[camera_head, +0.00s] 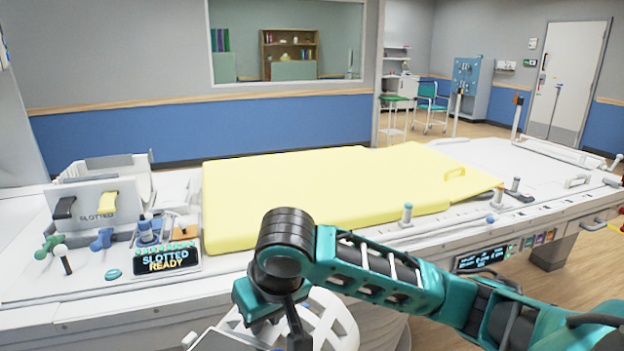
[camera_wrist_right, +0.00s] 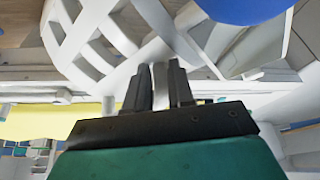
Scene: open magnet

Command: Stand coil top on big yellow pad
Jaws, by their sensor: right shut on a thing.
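The coil top (camera_head: 338,318) is a white open lattice shell at the bottom centre of the head view, partly cut off by the frame edge and partly behind my right arm. In the wrist view its lattice (camera_wrist_right: 105,40) fills the upper left. My right gripper (camera_head: 297,328) is shut on the coil top; in the wrist view its dark fingers (camera_wrist_right: 160,85) pinch a pale bar. The big yellow pad (camera_head: 310,190) lies flat on the table behind it, and the coil top is in front of the pad's near edge, apart from it. My left gripper is not in view.
A white slotted holder (camera_head: 100,195) and a "SLOTTED READY" display (camera_head: 167,260) stand left of the pad. Small posts (camera_head: 407,212) and a control panel (camera_head: 482,258) line the table's near side. The pad's top looks clear. A blue rounded thing (camera_wrist_right: 240,8) shows in the wrist view.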

